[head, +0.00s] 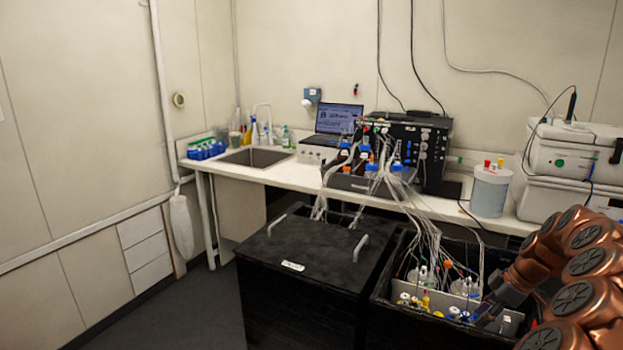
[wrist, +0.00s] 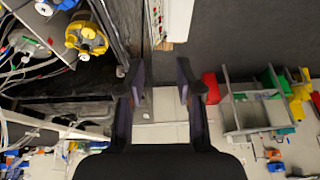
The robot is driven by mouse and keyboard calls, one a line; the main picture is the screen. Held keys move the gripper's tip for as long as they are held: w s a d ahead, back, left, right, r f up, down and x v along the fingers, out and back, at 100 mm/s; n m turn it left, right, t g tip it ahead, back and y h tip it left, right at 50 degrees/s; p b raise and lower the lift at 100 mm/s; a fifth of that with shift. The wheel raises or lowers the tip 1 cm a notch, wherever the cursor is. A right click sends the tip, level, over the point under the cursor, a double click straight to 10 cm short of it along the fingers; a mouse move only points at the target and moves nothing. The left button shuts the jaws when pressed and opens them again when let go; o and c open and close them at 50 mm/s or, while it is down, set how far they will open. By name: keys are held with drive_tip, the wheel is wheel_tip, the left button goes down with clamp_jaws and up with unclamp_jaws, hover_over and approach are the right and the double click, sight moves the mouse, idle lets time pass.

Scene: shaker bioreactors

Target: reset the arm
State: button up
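My copper-coloured arm (head: 575,270) is folded at the lower right of the head view, reaching in over the right end of the open black shaker box (head: 375,300). My gripper (wrist: 158,85) shows in the wrist view with its two dark fingers apart and nothing between them. In the head view the gripper (head: 492,306) is a dark shape near the box's right side, and its fingers are hard to make out there. Whether it touches the box cannot be told.
The open box holds bottles with tubing and yellow and blue caps (head: 425,300). A closed black shaker box (head: 300,250) stands to its left. Behind, a white bench (head: 240,172) carries a laptop (head: 338,120), a black controller and a white container (head: 490,192). Floor at left is clear.

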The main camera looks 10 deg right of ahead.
drive_tip(key=a+r+g, duration=0.1)
drive_tip(key=a+r, duration=0.2)
drive_tip(key=a, duration=0.4)
drive_tip(key=a+r, duration=0.3)
drive_tip(key=a, duration=0.4)
drive_tip(key=s+a+r+m+g+b, duration=0.15)
drive_tip(key=s+a, duration=0.55)
drive_tip(key=a, duration=0.7)
drive_tip(key=s+a+f+m+h, duration=0.1)
drive_tip(key=s+m, duration=0.2)
drive_tip(key=s, duration=0.5)
drive_tip(key=s+a+f+m+g+h+b, duration=0.1)
drive_tip(key=s+a+f+m, duration=0.1)
drive_tip(key=s, duration=0.6)
drive_tip(key=s+a+f+m+g+h, duration=0.1)
drive_tip(key=s+m, duration=0.3)
drive_tip(key=s, duration=0.4)
drive_tip(key=shift+s+a+f+h, duration=0.15)
drive_tip(key=shift+a+f+h, duration=0.3)
drive_tip(key=shift+a, duration=0.3)
drive_tip(key=shift+s, duration=0.1)
